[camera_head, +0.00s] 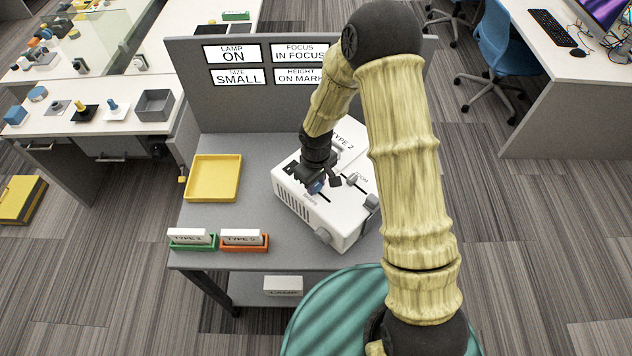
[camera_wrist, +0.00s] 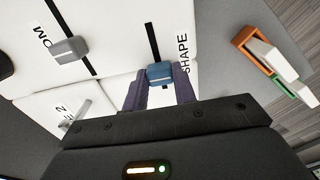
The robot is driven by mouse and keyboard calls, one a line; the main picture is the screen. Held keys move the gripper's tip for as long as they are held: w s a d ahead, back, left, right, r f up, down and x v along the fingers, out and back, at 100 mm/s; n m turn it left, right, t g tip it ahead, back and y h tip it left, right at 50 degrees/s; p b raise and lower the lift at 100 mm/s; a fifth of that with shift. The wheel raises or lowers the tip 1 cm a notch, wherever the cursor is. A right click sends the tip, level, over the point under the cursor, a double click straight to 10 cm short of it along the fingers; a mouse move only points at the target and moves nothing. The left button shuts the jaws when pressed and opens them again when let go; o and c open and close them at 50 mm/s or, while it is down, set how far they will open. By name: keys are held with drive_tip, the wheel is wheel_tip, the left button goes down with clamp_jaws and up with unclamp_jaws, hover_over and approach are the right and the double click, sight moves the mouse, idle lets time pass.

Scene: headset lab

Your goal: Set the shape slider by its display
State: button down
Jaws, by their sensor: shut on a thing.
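The white machine (camera_head: 345,215) stands on the grey table, marked TYPE 2 on top. In the wrist view its shape slider has a blue knob (camera_wrist: 160,73) on a black slot, beside the word SHAPE. My gripper (camera_wrist: 158,88) is shut on this knob, one dark finger on each side. In the head view my gripper (camera_head: 315,184) is low over the machine's top and partly hides the knob. The display panel (camera_head: 236,77) behind reads SIZE SMALL; other panels read LAMP ON, FOCUS IN FOCUS and HEIGHT ON MARK. None of these four names shape.
A second slider with a grey knob (camera_wrist: 69,49) lies beside the shape slider. A yellow tray (camera_head: 213,179) is empty at the table's left. Green (camera_head: 193,244) and orange (camera_head: 244,245) holders with white type blocks stand at the front left. A grey partition (camera_head: 187,105) rises behind.

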sight(319, 187)
drive_tip(key=shift+s+d+f+b, duration=0.1)
drive_tip(key=shift+s+d+b, duration=0.05)
drive_tip(key=shift+d+b, duration=0.15)
drive_tip(key=shift+s+d, duration=0.1)
drive_tip(key=shift+s, duration=0.15)
drive_tip(key=c, duration=1.1)
unclamp_jaws()
wheel_tip(319, 187, up, 18)
drive_tip(key=b, duration=0.3)
drive_tip(key=shift+f, duration=0.15)
drive_tip(key=s+d+m+t, duration=0.1)
drive_tip(key=s+d+m, duration=0.2)
drive_tip(key=s+d, duration=0.1)
drive_tip(key=s+d+f+m, duration=0.1)
drive_tip(key=s+d+m, duration=0.1)
drive_tip(key=s+d, duration=0.2)
drive_tip(key=s+d+f+m+t+b, duration=0.1)
drive_tip(key=s+d+m, duration=0.2)
drive_tip(key=d, duration=0.1)
drive_tip(key=shift+s+d+f+m+t, duration=0.1)
drive_tip(key=shift+s+d+m+t, duration=0.2)
drive_tip(key=shift+s+d, duration=0.1)
